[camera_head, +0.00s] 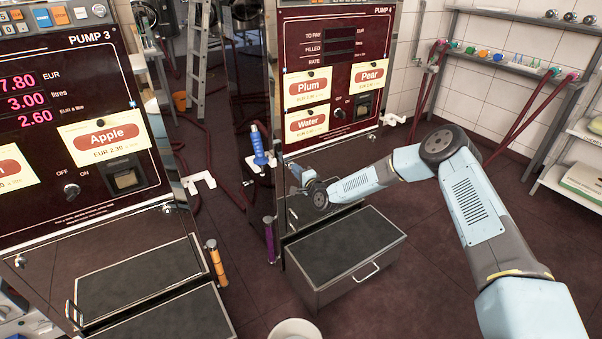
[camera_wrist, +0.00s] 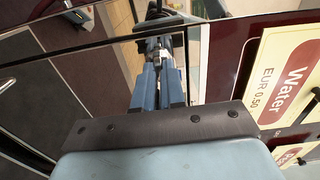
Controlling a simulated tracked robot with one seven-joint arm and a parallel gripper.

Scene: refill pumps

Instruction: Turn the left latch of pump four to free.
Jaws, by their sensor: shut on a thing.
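Pump four (camera_head: 336,80) has a dark red panel with Plum, Pear and Water cards, above a polished steel lower front. My gripper (camera_head: 295,186) is at the upper left of that steel front, just below the panel. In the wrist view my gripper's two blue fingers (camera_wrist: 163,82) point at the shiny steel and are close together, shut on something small. That is where the left latch sits, but the latch itself is hidden by the fingers, so its turn cannot be read.
A grey box with a dark top (camera_head: 345,248) stands on the floor before pump four. A blue-handled nozzle (camera_head: 258,146) and a purple cylinder (camera_head: 270,238) are at its left side. Pump three (camera_head: 70,130) stands left. A white bucket (camera_head: 295,329) is in front.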

